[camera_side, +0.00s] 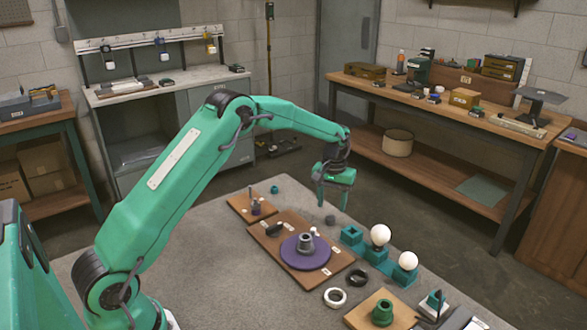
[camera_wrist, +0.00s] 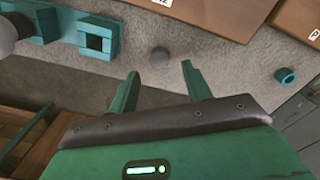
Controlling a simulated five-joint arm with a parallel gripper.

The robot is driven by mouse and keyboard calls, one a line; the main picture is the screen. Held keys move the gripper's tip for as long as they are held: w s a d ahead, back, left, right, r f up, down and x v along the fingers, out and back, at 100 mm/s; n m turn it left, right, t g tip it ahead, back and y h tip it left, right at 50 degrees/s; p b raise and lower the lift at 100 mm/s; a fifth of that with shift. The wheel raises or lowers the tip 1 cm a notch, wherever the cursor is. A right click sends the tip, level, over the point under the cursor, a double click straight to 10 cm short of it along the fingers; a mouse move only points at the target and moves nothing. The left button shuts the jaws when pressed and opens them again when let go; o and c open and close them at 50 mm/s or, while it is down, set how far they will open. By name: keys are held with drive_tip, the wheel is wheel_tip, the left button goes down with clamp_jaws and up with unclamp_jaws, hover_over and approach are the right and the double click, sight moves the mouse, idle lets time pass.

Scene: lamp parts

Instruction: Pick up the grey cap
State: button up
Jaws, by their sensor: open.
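The grey cap (camera_side: 330,219) is a small dark round piece lying on the grey table top, to the right of the wooden boards. In the wrist view the grey cap (camera_wrist: 159,57) shows just beyond the fingertips, roughly centred between them. My gripper (camera_side: 333,205) points down above and close to the cap in the side view. In the wrist view my gripper (camera_wrist: 160,70) has its two green fingers spread apart with nothing between them. The exact height above the cap cannot be told.
A teal square holder (camera_side: 352,236) stands near the cap, with white bulbs (camera_side: 381,235) on teal stands beyond it. A wooden board (camera_side: 275,255) carries a purple disc (camera_side: 294,258). A small teal ring (camera_wrist: 286,75) lies apart on the mat. Bare surface surrounds the cap.

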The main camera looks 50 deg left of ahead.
sight(331, 217)
drive_tip(key=shift+f, duration=2.55)
drive_tip(key=shift+c, duration=0.4)
drive_tip(key=c, duration=0.9)
